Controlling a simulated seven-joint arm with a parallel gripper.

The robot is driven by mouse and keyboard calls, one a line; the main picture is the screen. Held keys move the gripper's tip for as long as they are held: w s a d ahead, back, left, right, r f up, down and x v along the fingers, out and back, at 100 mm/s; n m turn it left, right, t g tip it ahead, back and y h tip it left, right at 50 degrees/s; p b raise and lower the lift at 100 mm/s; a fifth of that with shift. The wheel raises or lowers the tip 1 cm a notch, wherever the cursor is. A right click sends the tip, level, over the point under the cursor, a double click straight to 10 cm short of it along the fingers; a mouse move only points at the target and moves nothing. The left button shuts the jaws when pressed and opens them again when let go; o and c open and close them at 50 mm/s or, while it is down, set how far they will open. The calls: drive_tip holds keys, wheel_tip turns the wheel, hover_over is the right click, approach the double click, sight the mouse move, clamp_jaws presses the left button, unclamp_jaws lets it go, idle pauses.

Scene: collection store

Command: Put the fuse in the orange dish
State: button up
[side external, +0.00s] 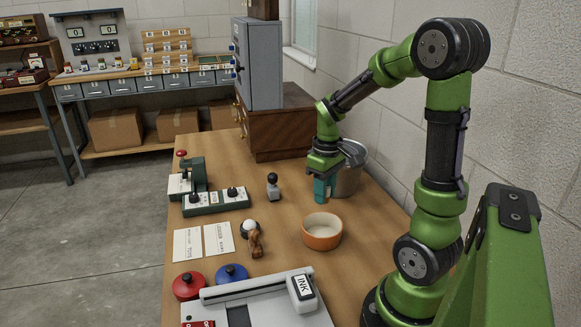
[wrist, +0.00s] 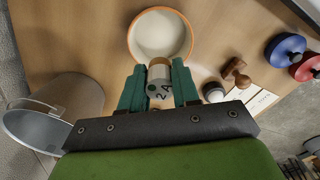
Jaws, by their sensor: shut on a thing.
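The fuse (wrist: 159,75) is a short cylinder with a tan end and a light grey end marked "2A". In the wrist view my gripper (wrist: 159,80) is shut on it, with one green finger on each side. In the side external view my gripper (side external: 325,190) hangs above the table behind the orange dish, and I cannot make out the fuse there. The orange dish (side external: 322,238) is round with a cream inside and stands on the table. In the wrist view the orange dish (wrist: 187,40) lies just beyond the fuse and looks empty.
A metal bucket (side external: 351,175) stands close behind my gripper, near the wall.

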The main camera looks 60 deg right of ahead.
sight(323, 219)
drive_tip(key=shift+f, duration=4.75)
drive_tip(key=o, duration=1.1)
drive_tip(key=shift+r, duration=0.1)
wheel_tip(323, 219, up, 7)
drive_tip(key=shift+f, duration=0.1)
